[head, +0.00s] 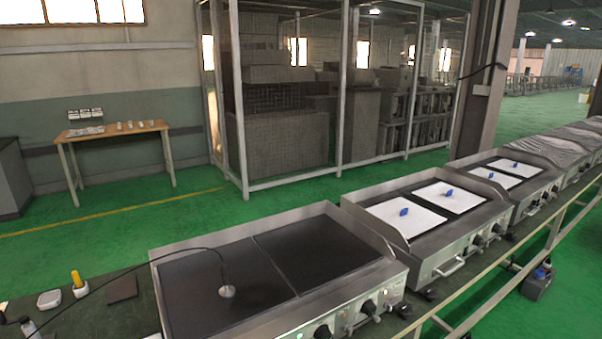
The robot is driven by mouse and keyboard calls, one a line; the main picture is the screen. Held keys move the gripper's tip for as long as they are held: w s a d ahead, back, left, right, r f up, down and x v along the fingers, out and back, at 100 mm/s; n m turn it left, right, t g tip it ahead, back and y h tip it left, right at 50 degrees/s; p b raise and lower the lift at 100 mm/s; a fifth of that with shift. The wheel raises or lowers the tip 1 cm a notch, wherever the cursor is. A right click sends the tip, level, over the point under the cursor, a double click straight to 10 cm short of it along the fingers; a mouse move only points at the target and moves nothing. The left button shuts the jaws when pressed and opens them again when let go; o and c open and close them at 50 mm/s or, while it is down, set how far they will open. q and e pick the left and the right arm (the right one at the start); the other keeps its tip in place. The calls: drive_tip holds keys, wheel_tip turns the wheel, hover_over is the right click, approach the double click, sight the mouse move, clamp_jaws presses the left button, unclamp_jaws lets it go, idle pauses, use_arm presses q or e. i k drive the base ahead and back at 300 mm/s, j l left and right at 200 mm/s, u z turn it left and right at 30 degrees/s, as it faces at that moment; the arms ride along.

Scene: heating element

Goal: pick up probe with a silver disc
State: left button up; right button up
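The probe with a silver disc (227,291) rests on the left dark plate of the nearest heating unit (205,315). Its thin black cable (190,249) arcs up from the disc and runs left toward the bench. Neither of my grippers shows in the head view.
Left of the unit, the dark bench holds a yellow-handled tool in a white holder (79,285), a small white box (49,299) and a dark square pad (121,288). More heating units with white plates and blue knobs (430,205) stand to the right. A wooden table (115,133) stands far back.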

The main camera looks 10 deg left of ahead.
sight(228, 291)
drive_tip(key=u, duration=1.95)
drive_tip(key=z, duration=1.25)
drive_tip(key=l, duration=0.55)
drive_tip(key=i+l, duration=0.15)
drive_tip(key=l, duration=0.95)
drive_tip(key=i+u, duration=0.05)
drive_tip(key=i, duration=0.05)
